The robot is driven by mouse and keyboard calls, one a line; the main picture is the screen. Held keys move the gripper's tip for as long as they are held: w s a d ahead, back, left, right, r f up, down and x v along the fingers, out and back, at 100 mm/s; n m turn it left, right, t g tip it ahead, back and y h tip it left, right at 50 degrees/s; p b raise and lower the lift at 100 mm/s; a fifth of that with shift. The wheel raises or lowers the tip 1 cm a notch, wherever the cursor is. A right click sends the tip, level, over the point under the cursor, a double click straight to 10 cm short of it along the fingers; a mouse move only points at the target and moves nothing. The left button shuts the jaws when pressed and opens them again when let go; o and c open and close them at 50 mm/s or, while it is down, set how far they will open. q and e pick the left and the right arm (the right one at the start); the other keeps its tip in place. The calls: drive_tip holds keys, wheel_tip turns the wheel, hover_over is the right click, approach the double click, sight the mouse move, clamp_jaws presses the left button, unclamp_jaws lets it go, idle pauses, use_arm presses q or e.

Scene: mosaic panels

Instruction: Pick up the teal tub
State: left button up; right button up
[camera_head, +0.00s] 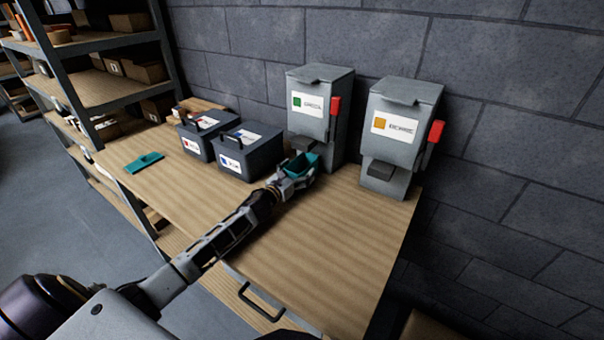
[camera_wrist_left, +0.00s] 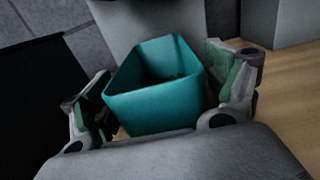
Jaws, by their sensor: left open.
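The teal tub (camera_head: 301,164) stands on the wooden table in front of the grey dispenser with the green label. In the left wrist view the tub (camera_wrist_left: 152,105) is an open-topped teal container, with something dark at its bottom that I cannot make out. My left gripper (camera_head: 293,181) is at the tub. In the left wrist view its fingers (camera_wrist_left: 165,98) are open, one on each side of the tub, with a visible gap at least on the right. My right gripper is not in view.
The green-label dispenser (camera_head: 320,87) and an orange-label dispenser (camera_head: 401,109) stand along the wall, each with a red lever. Two dark bins (camera_head: 250,165) with labels stand left of the tub. A flat teal piece (camera_head: 144,162) lies at the table's left. The table's front right is clear.

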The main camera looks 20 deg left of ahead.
use_arm(q)
drive_tip(key=shift+w, duration=0.1)
drive_tip(key=shift+c, duration=0.5)
drive_tip(key=c, duration=1.1)
